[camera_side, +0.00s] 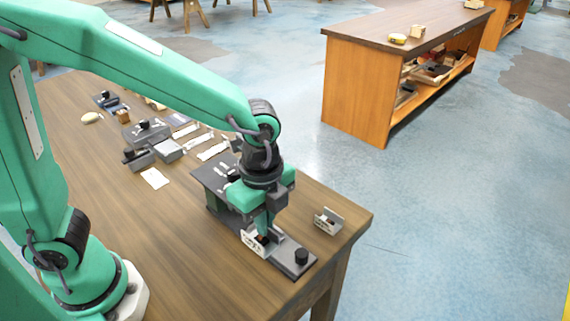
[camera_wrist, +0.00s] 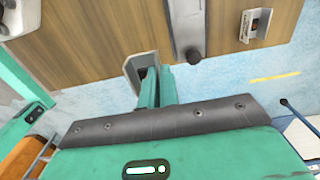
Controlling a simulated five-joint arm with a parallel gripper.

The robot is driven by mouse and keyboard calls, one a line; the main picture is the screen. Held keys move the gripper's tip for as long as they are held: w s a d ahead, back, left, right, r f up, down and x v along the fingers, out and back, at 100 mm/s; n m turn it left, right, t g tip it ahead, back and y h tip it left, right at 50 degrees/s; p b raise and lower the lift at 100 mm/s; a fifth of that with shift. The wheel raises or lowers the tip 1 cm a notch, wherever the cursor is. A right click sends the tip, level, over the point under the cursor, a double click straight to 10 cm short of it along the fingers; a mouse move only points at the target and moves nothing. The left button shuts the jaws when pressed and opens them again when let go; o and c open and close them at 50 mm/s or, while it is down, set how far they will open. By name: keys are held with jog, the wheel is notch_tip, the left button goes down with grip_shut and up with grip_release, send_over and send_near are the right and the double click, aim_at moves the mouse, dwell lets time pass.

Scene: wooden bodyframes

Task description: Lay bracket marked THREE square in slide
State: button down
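A light metal bracket (camera_side: 256,244) with small dark marks on its face is at my gripper's fingertips in the side view; the marks are too small to read. My gripper (camera_side: 266,226) points down with its fingers close together at this bracket, apparently shut on it. In the wrist view the bracket (camera_wrist: 132,72) shows just beyond the fingers (camera_wrist: 156,86). The dark slide (camera_side: 285,258) lies beneath and beside it, with a black knob (camera_side: 301,256) at its near right end. Whether the bracket touches the slide is hard to tell.
A second bracket (camera_side: 329,221) stands on the table right of the slide, near the edge; it shows in the wrist view (camera_wrist: 255,25). A dark raised plate (camera_side: 211,177) is behind my gripper. Several grey blocks and cards lie farther back. The table's front left is clear.

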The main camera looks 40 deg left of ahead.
jog(key=w+a+f, duration=0.4)
jog(key=w+a, duration=0.1)
jog(key=w+a+f, duration=0.2)
jog(key=w, duration=0.1)
jog(key=shift+a+f, duration=0.3)
jog(key=shift+a, duration=0.05)
jog(key=shift+f, duration=0.1)
jog(key=shift+f, duration=1.9)
jog(key=shift+f, duration=0.1)
jog(key=c, duration=1.6)
grip_release()
jog(key=shift+c, duration=0.2)
notch_tip(320, 180, up, 12)
